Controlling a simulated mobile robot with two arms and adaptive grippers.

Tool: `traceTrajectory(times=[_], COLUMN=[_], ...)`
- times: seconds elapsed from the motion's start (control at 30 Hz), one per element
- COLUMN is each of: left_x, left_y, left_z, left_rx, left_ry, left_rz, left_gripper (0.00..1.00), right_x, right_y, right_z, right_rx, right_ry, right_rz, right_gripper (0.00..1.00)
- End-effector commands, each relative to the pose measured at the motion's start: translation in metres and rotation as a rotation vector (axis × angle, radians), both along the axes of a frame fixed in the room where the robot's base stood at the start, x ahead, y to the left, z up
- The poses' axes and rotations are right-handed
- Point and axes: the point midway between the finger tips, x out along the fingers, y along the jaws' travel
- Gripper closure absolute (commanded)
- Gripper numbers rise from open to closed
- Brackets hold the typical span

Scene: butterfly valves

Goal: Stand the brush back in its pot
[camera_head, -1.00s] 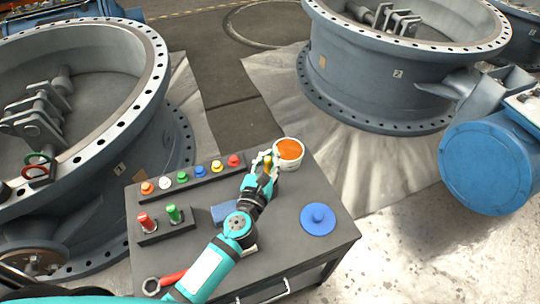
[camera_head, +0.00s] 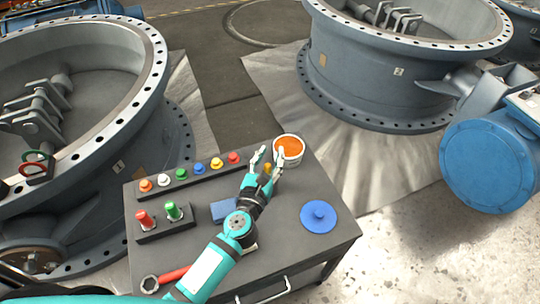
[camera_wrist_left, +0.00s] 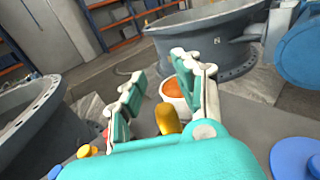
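A white pot (camera_head: 289,149) with an orange inside stands at the back edge of the dark table. It also shows in the left wrist view (camera_wrist_left: 174,93), beyond my fingers. A yellow-brown piece, seemingly the brush (camera_wrist_left: 168,119), shows between my left fingers, short of the pot; a little of it shows in the head view (camera_head: 267,168). The rest is hidden by my gripper, so I cannot tell its tilt or whether it touches the pot. My left gripper (camera_head: 268,156) is open, its fingers spread beside the pot's left side. My right gripper is not in view.
The table (camera_head: 285,215) holds a row of coloured buttons (camera_head: 190,173), a block with red and green pieces (camera_head: 160,221), a blue block (camera_head: 224,209), a blue disc with a knob (camera_head: 319,216) and a red-handled wrench (camera_head: 170,278). Large valves stand around it.

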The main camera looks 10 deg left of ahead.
Motion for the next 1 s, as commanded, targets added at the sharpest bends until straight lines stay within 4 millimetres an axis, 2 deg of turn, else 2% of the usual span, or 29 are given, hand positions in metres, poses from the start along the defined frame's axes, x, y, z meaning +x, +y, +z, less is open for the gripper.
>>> traceTrajectory(times=[0.17, 0.5, 0.7, 1.0], left_x=[-0.011, -0.08, -0.11, -0.12], left_y=[0.001, 0.007, 0.01, 0.011], left_z=[-0.001, 0.0, 0.002, 0.003], left_rx=[0.0, 0.003, 0.002, 0.0], left_ry=[0.002, 0.005, 0.003, 0.0], left_rz=[0.0, -0.001, -0.001, 0.0], left_gripper=[0.67, 0.67, 0.67, 0.67], right_x=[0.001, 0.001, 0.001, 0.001], right_y=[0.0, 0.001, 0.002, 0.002], right_z=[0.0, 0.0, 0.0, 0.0], right_rx=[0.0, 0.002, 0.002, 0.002], right_ry=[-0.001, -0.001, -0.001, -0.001], right_rz=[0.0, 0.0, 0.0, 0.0], right_gripper=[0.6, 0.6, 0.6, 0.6])
